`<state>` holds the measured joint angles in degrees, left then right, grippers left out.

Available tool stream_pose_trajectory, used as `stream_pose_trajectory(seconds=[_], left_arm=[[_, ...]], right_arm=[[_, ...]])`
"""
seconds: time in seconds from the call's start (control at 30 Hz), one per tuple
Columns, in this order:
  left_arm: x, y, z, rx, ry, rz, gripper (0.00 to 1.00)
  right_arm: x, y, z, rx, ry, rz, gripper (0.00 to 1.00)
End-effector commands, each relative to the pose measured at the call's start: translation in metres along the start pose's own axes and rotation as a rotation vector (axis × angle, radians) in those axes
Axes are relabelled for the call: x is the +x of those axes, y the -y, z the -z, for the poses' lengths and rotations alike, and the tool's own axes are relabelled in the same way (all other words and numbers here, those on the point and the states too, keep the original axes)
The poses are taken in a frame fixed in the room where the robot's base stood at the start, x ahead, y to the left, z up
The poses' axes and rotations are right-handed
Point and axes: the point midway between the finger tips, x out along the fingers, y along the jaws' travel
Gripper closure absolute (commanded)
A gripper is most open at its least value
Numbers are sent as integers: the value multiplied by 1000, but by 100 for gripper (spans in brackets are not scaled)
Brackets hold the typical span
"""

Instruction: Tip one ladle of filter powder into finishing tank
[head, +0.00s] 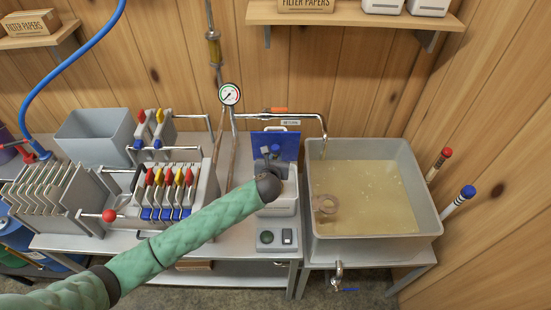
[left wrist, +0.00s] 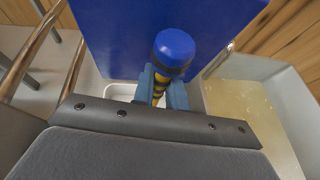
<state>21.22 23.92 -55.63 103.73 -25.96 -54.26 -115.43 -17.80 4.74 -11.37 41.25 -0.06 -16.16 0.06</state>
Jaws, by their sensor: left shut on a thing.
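My left gripper (head: 270,164) reaches over the white powder tub (head: 279,208), whose blue lid (head: 289,143) stands open behind it. It is shut on the handle of the ladle; the blue knob (head: 276,149) shows above the fingers. In the left wrist view, the fingers (left wrist: 162,97) grip the yellow-and-black handle below its blue knob (left wrist: 175,47). The ladle's bowl and the powder are hidden. The finishing tank (head: 374,248) is a grey open basin just right of the tub, holding cloudy tan liquid. My right gripper is not in view.
A filter press (head: 175,190) with coloured handles stands left of the tub. A metal pipe (head: 325,132) ends over the tank's back left. A brownish round thing (head: 325,204) sits in the tank. A small control box (head: 277,238) lies in front of the tub.

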Motion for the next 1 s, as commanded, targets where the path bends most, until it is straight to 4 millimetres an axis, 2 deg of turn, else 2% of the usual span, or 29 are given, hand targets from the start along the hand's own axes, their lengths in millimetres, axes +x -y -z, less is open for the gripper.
stream_pose_trajectory(seconds=[1.0], left_arm=[[-31,0,-77,1,3,1,100]], right_arm=[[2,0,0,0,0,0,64]])
